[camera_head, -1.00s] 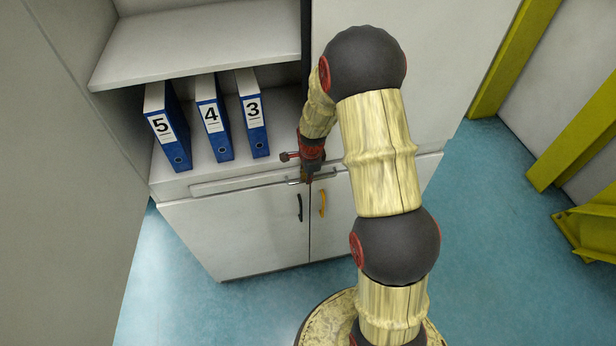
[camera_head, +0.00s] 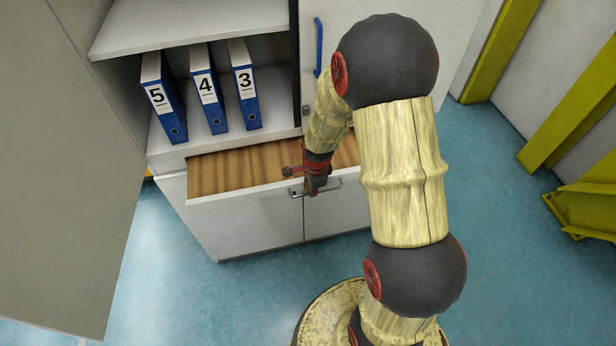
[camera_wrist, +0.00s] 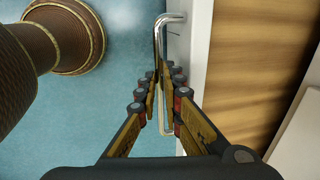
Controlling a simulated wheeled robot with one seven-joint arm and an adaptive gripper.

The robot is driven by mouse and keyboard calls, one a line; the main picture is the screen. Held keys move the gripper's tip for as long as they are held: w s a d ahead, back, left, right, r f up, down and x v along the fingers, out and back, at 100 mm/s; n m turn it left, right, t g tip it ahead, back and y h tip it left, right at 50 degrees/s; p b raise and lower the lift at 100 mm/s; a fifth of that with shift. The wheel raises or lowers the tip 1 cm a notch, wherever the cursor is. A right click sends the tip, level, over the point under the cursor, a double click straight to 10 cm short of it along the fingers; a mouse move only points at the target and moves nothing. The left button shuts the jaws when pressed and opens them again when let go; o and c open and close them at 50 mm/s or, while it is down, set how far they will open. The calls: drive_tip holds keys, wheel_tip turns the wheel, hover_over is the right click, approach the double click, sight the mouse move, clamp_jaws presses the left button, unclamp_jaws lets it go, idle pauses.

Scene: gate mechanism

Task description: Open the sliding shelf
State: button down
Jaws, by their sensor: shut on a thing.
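The sliding shelf (camera_head: 250,214) is a wide white-fronted drawer in the cabinet, pulled partway out. Its brown wooden inside (camera_head: 232,170) shows between the front and the cabinet. A silver bar handle (camera_head: 331,186) is on its front; it also shows in the wrist view (camera_wrist: 171,18). In the wrist view my gripper's fingers (camera_wrist: 165,84) are closed around the handle bar. Part of the drawer's right side is hidden behind my arm.
Blue binders numbered 5 (camera_head: 163,98), 4 (camera_head: 209,90) and 3 (camera_head: 244,84) stand on the shelf above. A grey door (camera_head: 60,180) stands open at left. A blue handle (camera_head: 318,47) is on the upper right door. Blue floor (camera_head: 170,270) lies clear in front.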

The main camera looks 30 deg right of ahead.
drive_tip(key=s+a, duration=0.2)
drive_tip(key=s, duration=0.6)
drive_tip(key=shift+s+a, duration=0.2)
drive_tip(key=shift+a, duration=0.05)
drive_tip(key=c, duration=1.9)
unclamp_jaws()
drive_tip(key=r, duration=0.4)
drive_tip(key=s+r, duration=0.1)
drive_tip(key=r, duration=0.3)
drive_tip(key=s+r, duration=0.1)
drive_tip(key=r, duration=0.2)
drive_tip(key=shift+s+a+r, duration=0.1)
drive_tip(key=shift+a+r, duration=0.2)
drive_tip(key=shift+r, duration=0.1)
